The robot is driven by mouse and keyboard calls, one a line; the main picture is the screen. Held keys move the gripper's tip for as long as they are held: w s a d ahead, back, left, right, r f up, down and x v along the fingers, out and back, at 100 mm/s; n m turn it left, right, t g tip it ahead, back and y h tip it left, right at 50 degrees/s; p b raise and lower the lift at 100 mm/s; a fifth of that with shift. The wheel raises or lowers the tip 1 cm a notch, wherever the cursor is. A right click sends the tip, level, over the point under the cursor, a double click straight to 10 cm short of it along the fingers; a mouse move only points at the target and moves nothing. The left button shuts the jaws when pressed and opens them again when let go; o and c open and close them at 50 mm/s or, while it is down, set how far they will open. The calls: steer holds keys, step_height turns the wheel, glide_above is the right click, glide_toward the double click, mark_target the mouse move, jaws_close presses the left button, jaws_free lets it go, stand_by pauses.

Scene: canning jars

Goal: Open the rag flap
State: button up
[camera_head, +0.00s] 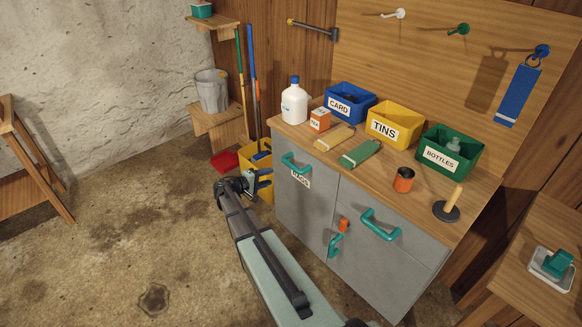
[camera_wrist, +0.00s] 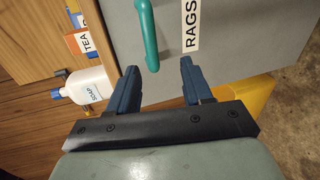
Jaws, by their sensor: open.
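The rag flap (camera_head: 301,205) is the grey left front of the cabinet, and it looks shut. It bears a white RAGS label (camera_head: 300,179) and a teal handle (camera_head: 295,164) near its top. In the wrist view the handle (camera_wrist: 148,36) and the label (camera_wrist: 190,28) lie beyond my fingertips. My gripper (camera_head: 270,177) is open and empty, just left of the flap in the head view. In the wrist view my gripper (camera_wrist: 160,66) has its two dark blue fingers apart, with the handle's end between their line and no visible contact.
A yellow bin (camera_head: 262,190) stands on the floor beside the cabinet, close to my gripper. The counter holds a white soap bottle (camera_head: 294,101), a tea box (camera_head: 319,120), and labelled bins. Other teal handles (camera_head: 380,225) sit on the cabinet's right front.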

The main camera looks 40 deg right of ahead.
mark_target(291, 166)
steer(key=shift+m+h, duration=0.3)
steer(key=x, duration=0.9)
steer(key=r+x, duration=0.1)
steer(key=x, duration=0.4)
steer(key=shift+w, duration=0.25)
steer(key=shift+c, duration=0.3)
jaws_close()
